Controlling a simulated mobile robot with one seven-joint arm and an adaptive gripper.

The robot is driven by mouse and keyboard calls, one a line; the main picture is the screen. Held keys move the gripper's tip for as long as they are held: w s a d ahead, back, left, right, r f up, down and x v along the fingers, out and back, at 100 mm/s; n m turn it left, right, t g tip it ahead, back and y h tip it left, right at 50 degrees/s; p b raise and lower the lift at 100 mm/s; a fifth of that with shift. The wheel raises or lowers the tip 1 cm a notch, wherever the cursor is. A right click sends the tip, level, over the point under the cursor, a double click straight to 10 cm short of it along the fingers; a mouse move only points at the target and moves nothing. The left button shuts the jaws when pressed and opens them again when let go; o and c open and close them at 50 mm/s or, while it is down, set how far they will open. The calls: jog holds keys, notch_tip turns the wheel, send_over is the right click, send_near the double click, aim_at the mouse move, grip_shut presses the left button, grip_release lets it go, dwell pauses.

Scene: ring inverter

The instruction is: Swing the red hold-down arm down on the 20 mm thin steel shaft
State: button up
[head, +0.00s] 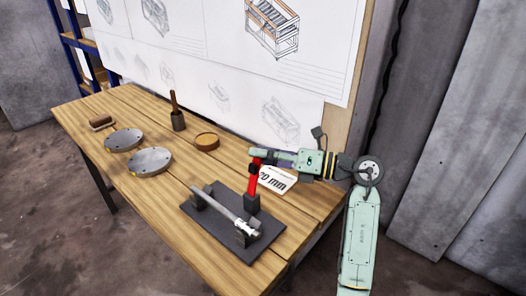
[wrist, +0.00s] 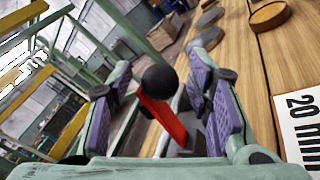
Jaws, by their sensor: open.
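The red hold-down arm (head: 253,181) stands up, near vertical, from a dark block on the dark base plate (head: 262,243). The steel shaft (head: 222,205) lies across the plate's supports, left of the red arm. My gripper (head: 256,157) is at the top of the red arm, coming from the right. In the wrist view the open fingers of my gripper (wrist: 162,92) stand either side of the black ball knob (wrist: 160,81) and the red arm (wrist: 166,119). Gaps show on both sides in that view.
A "20 mm" card (head: 277,180) lies right of the fixture. Two grey discs (head: 123,138) (head: 149,161), a brush (head: 101,123), a dark block with a wooden handle (head: 178,120) and a round wooden dish (head: 207,142) are further along the table. A drawing board stands behind.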

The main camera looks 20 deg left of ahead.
jog(key=shift+a, duration=0.1)
jog(key=shift+c, duration=0.6)
grip_shut()
jog(key=shift+f, duration=0.1)
